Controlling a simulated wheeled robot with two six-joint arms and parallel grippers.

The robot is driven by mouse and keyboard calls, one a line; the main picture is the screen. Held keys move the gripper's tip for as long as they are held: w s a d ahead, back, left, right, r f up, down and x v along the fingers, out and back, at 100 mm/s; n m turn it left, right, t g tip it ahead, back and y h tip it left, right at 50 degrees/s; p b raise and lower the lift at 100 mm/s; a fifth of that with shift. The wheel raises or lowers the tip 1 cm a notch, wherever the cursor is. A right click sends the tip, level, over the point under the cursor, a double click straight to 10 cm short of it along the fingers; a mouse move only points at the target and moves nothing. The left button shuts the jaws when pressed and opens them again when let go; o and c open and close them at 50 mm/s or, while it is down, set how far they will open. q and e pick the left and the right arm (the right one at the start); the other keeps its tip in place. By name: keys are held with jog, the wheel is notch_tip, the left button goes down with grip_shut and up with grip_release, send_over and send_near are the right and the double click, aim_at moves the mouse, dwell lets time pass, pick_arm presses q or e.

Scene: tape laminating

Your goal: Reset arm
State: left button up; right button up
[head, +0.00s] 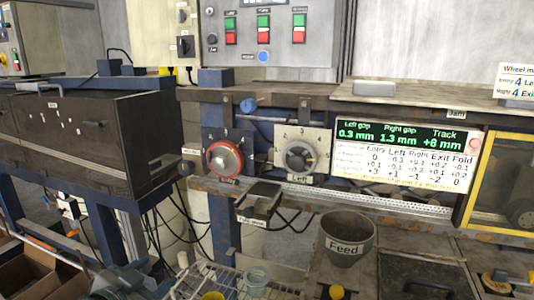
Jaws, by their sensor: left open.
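My left gripper (122,284) shows low in the head view, at the bottom left edge, as a dark grey shape partly cut off by the frame. It is open, and I see nothing held in it. It is in front of the blue frame legs and to the left of a white wire rack (180,291). My right gripper is not in view.
A machine front carries a red Entry dial (225,158), a grey Left dial (300,157) and a green display (398,134). A Feed cup (346,238) stands below. A brown box (30,272) is at lower left. A dark cabinet (80,140) stands left.

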pick_arm(q)
jog(key=s+a+f+n+g+y, duration=0.1)
jog(key=s+f+n+g, duration=0.15)
jog(key=s+f, duration=0.4)
jog(key=s+a+f+n+g+y, duration=0.1)
jog(key=s+f+g+y, duration=0.2)
jog(key=f, duration=0.7)
jog(key=s+a+f+n+g, duration=0.1)
jog(key=s+f+g, duration=0.3)
jog(key=s, duration=0.5)
jog(key=s+f+n+g, duration=0.1)
jog(key=s+f+n, duration=0.1)
jog(key=s+f, duration=0.55)
jog(key=a+f+g, duration=0.1)
jog(key=a+f, duration=0.2)
jog(key=f, duration=2.7)
jog(key=s+a+f+g, duration=0.1)
jog(key=s+f, duration=1.7)
jog(key=s, duration=0.1)
jog(key=shift+s+a+f+y, duration=0.15)
jog(key=shift+a+f+y, duration=0.05)
jog(key=shift+f+y, duration=0.1)
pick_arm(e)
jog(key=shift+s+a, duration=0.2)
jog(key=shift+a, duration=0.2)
pick_arm(q)
jog(key=shift+g, duration=0.25)
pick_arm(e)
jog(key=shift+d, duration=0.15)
